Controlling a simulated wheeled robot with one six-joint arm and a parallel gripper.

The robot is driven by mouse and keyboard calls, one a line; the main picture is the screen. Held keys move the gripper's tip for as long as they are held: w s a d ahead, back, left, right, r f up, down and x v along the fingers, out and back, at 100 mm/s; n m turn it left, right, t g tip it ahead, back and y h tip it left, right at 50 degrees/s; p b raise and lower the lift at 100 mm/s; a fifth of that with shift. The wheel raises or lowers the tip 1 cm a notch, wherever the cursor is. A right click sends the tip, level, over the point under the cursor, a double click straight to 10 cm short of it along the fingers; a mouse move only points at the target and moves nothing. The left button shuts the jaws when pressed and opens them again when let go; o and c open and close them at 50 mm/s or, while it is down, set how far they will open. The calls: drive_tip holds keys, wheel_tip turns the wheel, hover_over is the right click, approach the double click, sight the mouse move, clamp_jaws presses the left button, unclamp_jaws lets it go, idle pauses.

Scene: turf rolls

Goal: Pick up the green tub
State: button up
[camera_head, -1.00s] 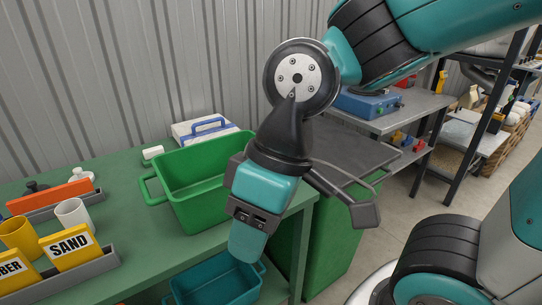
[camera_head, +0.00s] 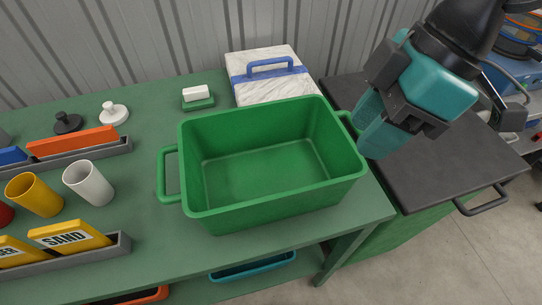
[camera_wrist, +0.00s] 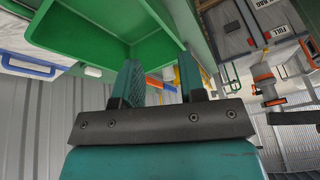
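The green tub (camera_head: 270,160) stands upright and empty on the green workbench, with a loop handle at each short end. Its left handle (camera_head: 168,175) shows fully; its right handle (camera_head: 348,120) is partly hidden by my gripper. My gripper (camera_head: 372,130) points down just beyond the tub's right end, close to that handle. In the wrist view the two fingers (camera_wrist: 160,85) stand apart with a gap between them, and the tub (camera_wrist: 95,25) fills the upper left. I cannot tell whether a finger touches the handle.
A white box with a blue handle (camera_head: 265,75) stands behind the tub, next to a white block on a green base (camera_head: 197,98). A dark-topped cabinet (camera_head: 440,165) is at the right. Cups and a SAND block (camera_head: 70,237) are at the left. A teal bin (camera_head: 255,268) sits below.

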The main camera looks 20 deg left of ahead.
sight(285, 192)
drive_tip(key=shift+s+a+f+n+p, duration=0.65)
drive_tip(key=shift+a+f, duration=1)
drive_tip(key=shift+f, duration=1.1)
drive_tip(key=shift+s+a+f+n+p, duration=0.3)
drive_tip(key=shift+a+f+n, duration=0.5)
drive_tip(key=shift+a+f, duration=1.35)
drive_tip(key=shift+s+a+f+n+p, duration=0.35)
drive_tip(key=shift+s+a+f+n, duration=0.55)
drive_tip(key=shift+f, duration=2.4)
drive_tip(key=shift+w+a, duration=0.2)
drive_tip(key=shift+w, duration=0.15)
drive_tip(key=c, duration=0.7)
clamp_jaws()
drive_tip(key=shift+g, duration=0.3)
